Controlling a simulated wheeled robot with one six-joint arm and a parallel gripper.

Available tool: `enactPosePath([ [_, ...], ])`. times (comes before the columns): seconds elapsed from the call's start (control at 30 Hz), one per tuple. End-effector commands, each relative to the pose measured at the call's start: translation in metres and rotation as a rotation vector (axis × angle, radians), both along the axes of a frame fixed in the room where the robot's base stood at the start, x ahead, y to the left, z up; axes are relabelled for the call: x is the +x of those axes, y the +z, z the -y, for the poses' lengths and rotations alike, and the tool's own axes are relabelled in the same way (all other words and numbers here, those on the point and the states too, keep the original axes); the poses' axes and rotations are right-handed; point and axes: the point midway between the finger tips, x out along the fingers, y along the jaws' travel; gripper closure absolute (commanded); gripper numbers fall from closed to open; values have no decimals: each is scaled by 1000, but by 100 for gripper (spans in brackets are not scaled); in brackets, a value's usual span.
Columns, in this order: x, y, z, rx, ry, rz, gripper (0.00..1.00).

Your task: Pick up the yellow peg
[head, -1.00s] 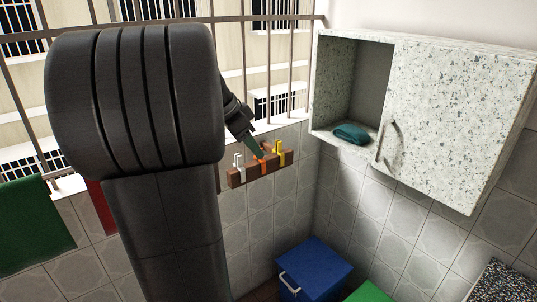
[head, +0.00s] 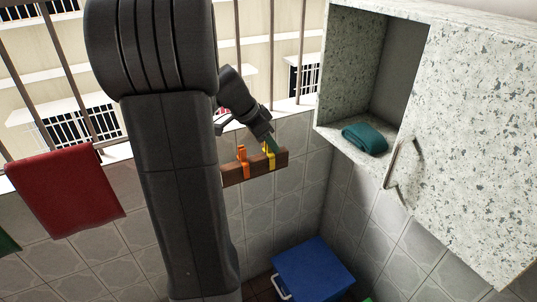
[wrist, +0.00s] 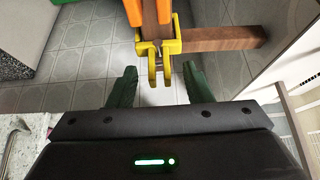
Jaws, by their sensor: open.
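The yellow peg (head: 269,157) sits on a brown wooden rail on the tiled wall, right of the orange peg (head: 242,162). My gripper (head: 272,143) is at the yellow peg's upper end in the head view and partly covers it. In the wrist view the yellow peg (wrist: 159,48) has its pronged end pointing at my gripper (wrist: 160,78). The green fingers are open, one on each side of the prongs, with a visible gap on both sides. The peg is not gripped. The orange peg (wrist: 133,10) is just beyond it.
The wooden rail (head: 232,175) is below my gripper; it also shows in the wrist view (wrist: 222,38). An open speckled cabinet (head: 340,75) with a teal cloth (head: 364,138) is at right. A blue box (head: 313,268) stands below. A red cloth (head: 65,190) hangs at left.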

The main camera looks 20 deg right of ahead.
Motion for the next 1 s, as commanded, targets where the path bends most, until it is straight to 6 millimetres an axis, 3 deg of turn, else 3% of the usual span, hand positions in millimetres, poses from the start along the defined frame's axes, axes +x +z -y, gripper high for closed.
enactPosePath([
  [0.3, 1, -5, 3, 0, 1, 2, 56],
  [0.53, 0, -5, 3, 0, 0, 1, 100],
  [0.83, 1, -3, 3, -1, 1, 2, 100],
  [1.0, 1, 18, 3, -1, 0, 6, 100],
])
